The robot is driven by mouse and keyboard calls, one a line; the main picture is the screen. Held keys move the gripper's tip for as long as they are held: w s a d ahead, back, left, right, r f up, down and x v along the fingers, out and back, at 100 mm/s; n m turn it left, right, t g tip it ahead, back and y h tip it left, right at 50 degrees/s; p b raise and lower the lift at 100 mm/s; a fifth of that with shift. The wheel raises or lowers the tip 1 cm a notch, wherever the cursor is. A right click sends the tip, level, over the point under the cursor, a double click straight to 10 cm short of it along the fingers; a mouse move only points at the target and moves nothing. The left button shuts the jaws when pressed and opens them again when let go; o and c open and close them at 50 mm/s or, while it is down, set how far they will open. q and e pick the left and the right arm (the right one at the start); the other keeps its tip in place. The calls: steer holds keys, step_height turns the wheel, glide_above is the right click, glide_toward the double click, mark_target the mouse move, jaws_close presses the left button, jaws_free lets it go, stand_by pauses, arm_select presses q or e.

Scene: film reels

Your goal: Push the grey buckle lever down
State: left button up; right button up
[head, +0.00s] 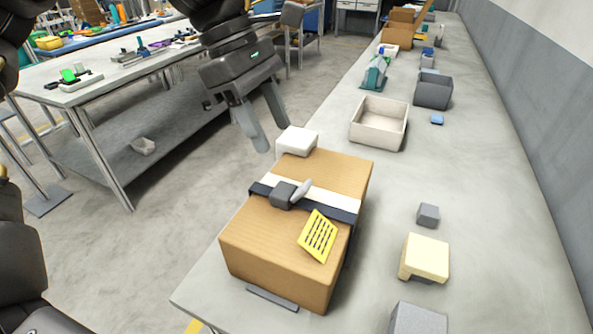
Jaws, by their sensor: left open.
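A brown cardboard box (262,242) stands on the grey table, with a dark strap (335,212) around it. On the strap's top sits a dark grey buckle (283,195). Its light grey lever (301,190) sticks up at a slant to the right. My left gripper (266,134) is open and empty, fingers pointing down, beyond the box's far left edge and apart from the buckle. A dark arm part of mine shows at the lower left; my right gripper is not in view.
A white block (297,141) is behind the box. An open beige tray (378,124), a small grey block (428,215) and a cream block (426,258) are on the table to the right.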

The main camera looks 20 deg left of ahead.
mark_target(304, 184)
arm_select(q)
steer(key=x, duration=1)
steer(key=shift+w+d+r+b, duration=0.2)
steer(key=shift+d+b, duration=0.1)
steer(key=shift+b, duration=0.1)
steer(key=shift+d+f, duration=0.3)
steer(key=shift+f, duration=0.15)
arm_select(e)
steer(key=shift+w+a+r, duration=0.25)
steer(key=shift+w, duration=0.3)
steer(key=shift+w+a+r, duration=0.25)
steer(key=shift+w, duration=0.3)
arm_select(q)
steer(key=c, duration=1)
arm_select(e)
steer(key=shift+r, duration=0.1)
